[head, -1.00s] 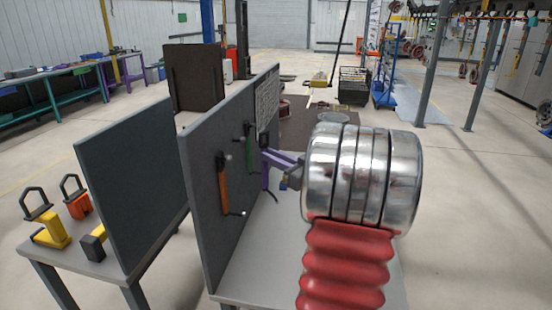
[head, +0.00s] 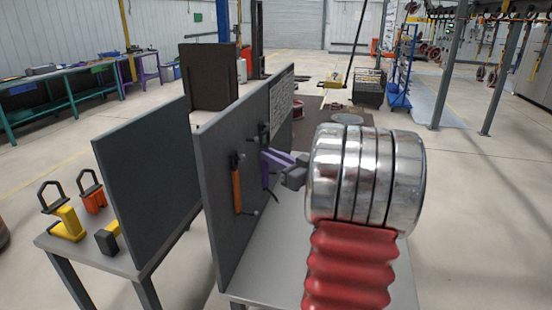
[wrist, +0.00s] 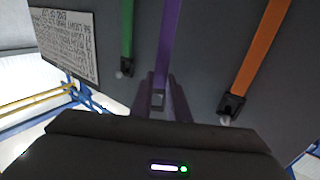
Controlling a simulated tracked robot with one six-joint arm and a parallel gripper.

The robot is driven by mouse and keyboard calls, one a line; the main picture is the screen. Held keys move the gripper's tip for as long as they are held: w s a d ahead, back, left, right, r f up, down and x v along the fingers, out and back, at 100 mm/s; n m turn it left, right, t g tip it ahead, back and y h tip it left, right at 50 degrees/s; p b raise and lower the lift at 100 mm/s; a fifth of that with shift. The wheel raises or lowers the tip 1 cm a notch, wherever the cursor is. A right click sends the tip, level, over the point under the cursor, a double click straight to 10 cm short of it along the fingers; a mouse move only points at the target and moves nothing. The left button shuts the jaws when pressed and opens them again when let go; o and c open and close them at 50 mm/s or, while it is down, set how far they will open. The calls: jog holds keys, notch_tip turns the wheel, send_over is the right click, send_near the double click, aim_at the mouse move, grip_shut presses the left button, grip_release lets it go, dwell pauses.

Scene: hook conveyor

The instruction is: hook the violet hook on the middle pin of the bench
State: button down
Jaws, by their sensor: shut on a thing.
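The violet hook (head: 265,178) hangs upright in my gripper (head: 271,158), close to the face of the grey upright board (head: 225,150). In the wrist view the violet hook (wrist: 169,35) runs between the green hook (wrist: 127,30) and the orange hook (wrist: 262,45), and my gripper (wrist: 162,84) is shut on it near its black end. The orange hook (head: 237,188) hangs on the board. Small pale pin tips show beside the green and orange hooks. The middle pin is hidden, so I cannot tell whether the violet hook touches it.
A printed sheet (wrist: 66,42) is fixed to the board. On the left, another bench (head: 135,262) has a dark panel (head: 150,180) and yellow and orange hooks with black loops. The floor at the right is open.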

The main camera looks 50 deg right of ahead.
aim_at(247, 155)
jog(key=shift+w+a+f, duration=0.1)
jog(key=shift+w+a, duration=0.35)
jog(key=shift+w, duration=0.35)
jog(key=shift+w+a, duration=0.4)
jog(key=shift+w, duration=0.4)
jog(key=shift+w+a+f, duration=0.3)
jog(key=shift+w+f, duration=0.1)
jog(key=shift+w, duration=0.1)
jog(key=shift+f, duration=0.1)
jog(key=shift+w+a+f, duration=0.15)
jog(key=shift+a+f, duration=0.05)
jog(key=shift+f, duration=0.05)
